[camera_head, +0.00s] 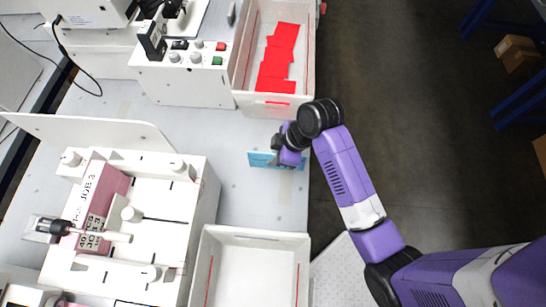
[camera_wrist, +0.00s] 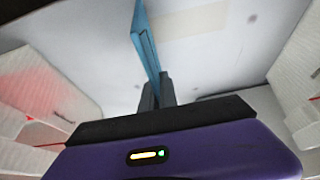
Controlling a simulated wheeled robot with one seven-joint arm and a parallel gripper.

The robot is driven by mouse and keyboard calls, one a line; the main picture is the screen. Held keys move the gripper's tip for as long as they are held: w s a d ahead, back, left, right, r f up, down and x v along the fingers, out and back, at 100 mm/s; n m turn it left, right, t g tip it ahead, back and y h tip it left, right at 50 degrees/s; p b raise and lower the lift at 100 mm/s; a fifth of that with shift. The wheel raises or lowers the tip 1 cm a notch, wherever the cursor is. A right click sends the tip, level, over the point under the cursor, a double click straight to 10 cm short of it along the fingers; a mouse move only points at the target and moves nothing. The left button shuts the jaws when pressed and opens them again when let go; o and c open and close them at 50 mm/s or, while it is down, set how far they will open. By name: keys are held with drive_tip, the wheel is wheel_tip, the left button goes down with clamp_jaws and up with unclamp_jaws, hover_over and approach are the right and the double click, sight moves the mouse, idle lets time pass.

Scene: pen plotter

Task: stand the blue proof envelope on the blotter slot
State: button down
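The blue proof envelope (camera_head: 262,160) stands as a thin light-blue piece over the grey table, between the two white trays. In the wrist view the envelope (camera_wrist: 146,42) shows nearly edge-on, running up from my fingertips. My gripper (camera_head: 290,154) is at its right part in the head view and hides some of it. The dark fingers (camera_wrist: 158,92) in the wrist view are close together on its near end. Whether its lower edge touches the table is unclear. I cannot single out the blotter slot in either view.
A white tray (camera_head: 240,98) with red sheets stands behind, and an empty white tray (camera_head: 205,262) in front. A white machine (camera_head: 203,200) with a pink "JOB 3" piece (camera_head: 100,196) is at left. A control box (camera_head: 160,85) stands behind. Bare table (camera_head: 235,195) lies between them.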

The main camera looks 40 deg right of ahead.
drive_tip(key=shift+f, duration=0.15)
drive_tip(key=c, duration=1.6)
unclamp_jaws()
drive_tip(key=shift+c, duration=0.2)
